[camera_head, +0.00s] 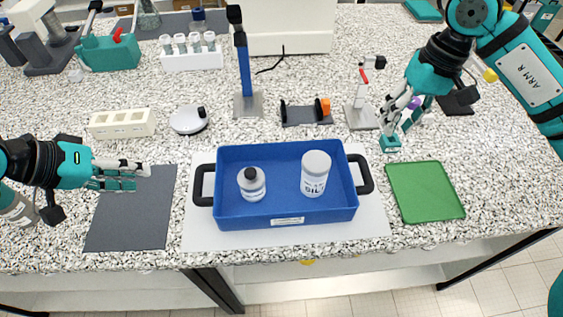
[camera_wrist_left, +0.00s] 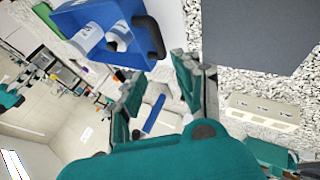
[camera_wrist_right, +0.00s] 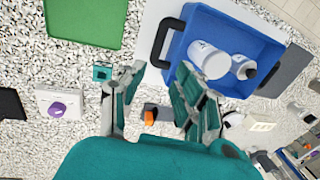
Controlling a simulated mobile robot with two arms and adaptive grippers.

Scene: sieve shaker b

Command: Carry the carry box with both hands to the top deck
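The carry box is a blue open tray (camera_head: 235,224) with a black handle at each end. It stands level on a white mat (camera_head: 372,232) and holds a small dark-capped bottle (camera_head: 252,185) and a white jar (camera_head: 314,175). My left gripper (camera_head: 146,172) is open and empty, left of the box over a dark mat. The left wrist view shows a box handle (camera_wrist_left: 150,36) beyond its fingers. My right gripper (camera_head: 400,112) is open and empty, behind and right of the box. The right wrist view shows the right handle (camera_wrist_right: 166,44) near its fingertips. I cannot identify the top deck.
A green mat (camera_head: 426,190) lies right of the box and the dark mat (camera_head: 132,215) left. A small teal block (camera_head: 390,143) stands just below my right gripper. Stands (camera_head: 362,112) and a dark holder (camera_head: 305,113) are behind the box. The table's front edge is close.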

